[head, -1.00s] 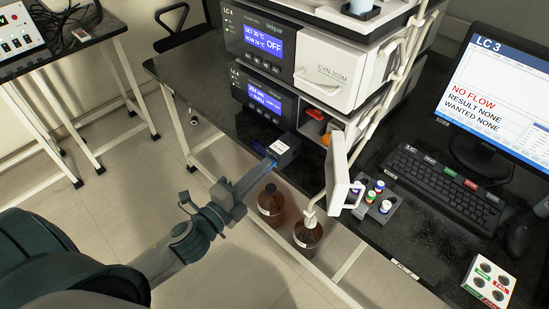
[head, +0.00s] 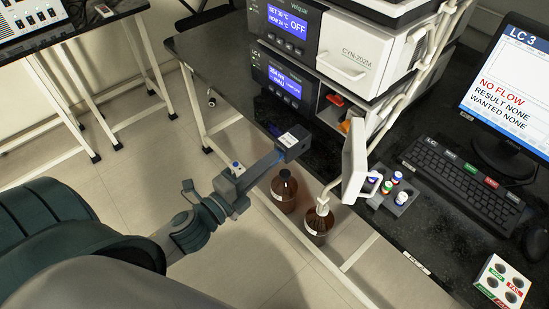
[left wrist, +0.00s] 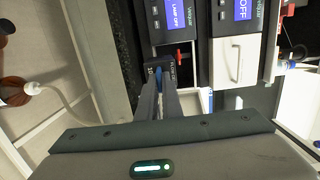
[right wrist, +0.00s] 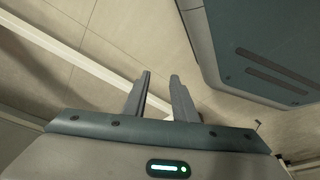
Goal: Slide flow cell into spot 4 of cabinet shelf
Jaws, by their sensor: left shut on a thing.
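The flow cell, a small dark box with a white label (head: 292,141), is held at the tips of my left gripper (head: 270,160). It is in front of the lower unit, left of the open compartment. In the left wrist view the flow cell (left wrist: 153,70) shows between the fingertips, close to the dark units. The cabinet (head: 278,86) is a stack of dark units with blue screens. Its lower compartment is open, with a red-orange part (head: 335,100) and an orange part (head: 345,126) inside. Spot 4 cannot be made out. My right gripper (right wrist: 160,95) is open and empty over the floor.
The white door (head: 355,160) stands swung open on the compartment's right. Two brown bottles (head: 284,192) (head: 318,224) stand below the front edge, one with a white tube. A vial rack (head: 388,192), keyboard (head: 462,180) and monitor (head: 505,85) are at right.

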